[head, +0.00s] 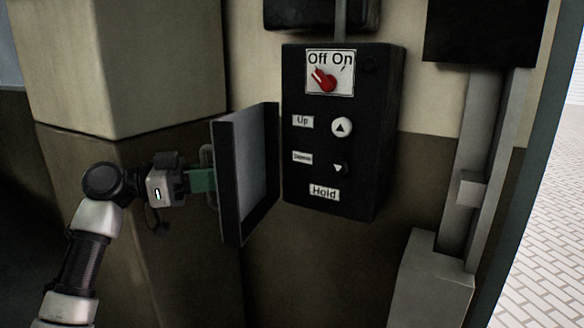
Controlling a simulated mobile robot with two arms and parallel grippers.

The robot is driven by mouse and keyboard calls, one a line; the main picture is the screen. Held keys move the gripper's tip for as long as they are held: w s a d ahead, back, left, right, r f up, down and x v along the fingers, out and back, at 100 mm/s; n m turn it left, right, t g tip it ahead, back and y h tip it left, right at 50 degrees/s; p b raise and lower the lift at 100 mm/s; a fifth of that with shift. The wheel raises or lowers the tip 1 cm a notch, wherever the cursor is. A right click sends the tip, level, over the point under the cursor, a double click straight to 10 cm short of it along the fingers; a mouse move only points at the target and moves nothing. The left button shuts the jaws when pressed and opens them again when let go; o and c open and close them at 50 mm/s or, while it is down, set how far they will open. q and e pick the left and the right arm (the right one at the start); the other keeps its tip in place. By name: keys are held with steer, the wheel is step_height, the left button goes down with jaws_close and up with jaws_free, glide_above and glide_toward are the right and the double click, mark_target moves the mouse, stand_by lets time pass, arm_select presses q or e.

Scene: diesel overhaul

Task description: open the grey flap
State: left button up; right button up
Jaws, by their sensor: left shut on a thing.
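The grey flap (250,172) stands swung open to the left of a black control box (365,155), its pale inner face showing. A handle (207,160) is on the flap's outer side, partly hidden behind the flap's edge. My left gripper (203,181) is at that handle, shut on it, with its green fingers reaching in from the left. The fingertips are partly hidden by the flap. My right gripper is not in view.
The box carries a red Off/On knob (323,79), a white up button (341,127) and a dark down button (340,167). A wall pillar (128,70) stands close behind my left arm. Grey metal posts (478,160) stand at the right.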

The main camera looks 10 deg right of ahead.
arm_select(q)
steer(key=shift+w+a+f, duration=0.2)
steer(key=shift+a, duration=0.15)
steer(key=shift+s+d+r, duration=0.2)
steer(key=shift+s+d, duration=0.05)
steer(key=shift+d, duration=0.05)
steer(key=shift+a+r, duration=0.1)
steer(key=shift+w+a+m+g+p, duration=0.45)
steer(key=shift+w+a+m+g, duration=0.25)
steer(key=shift+w+a+g, duration=0.6)
steer(key=o, duration=1.7)
steer(key=shift+w+d, duration=0.1)
steer(key=shift+c, duration=0.2)
steer(key=a, duration=0.7)
steer(key=shift+b, duration=0.35)
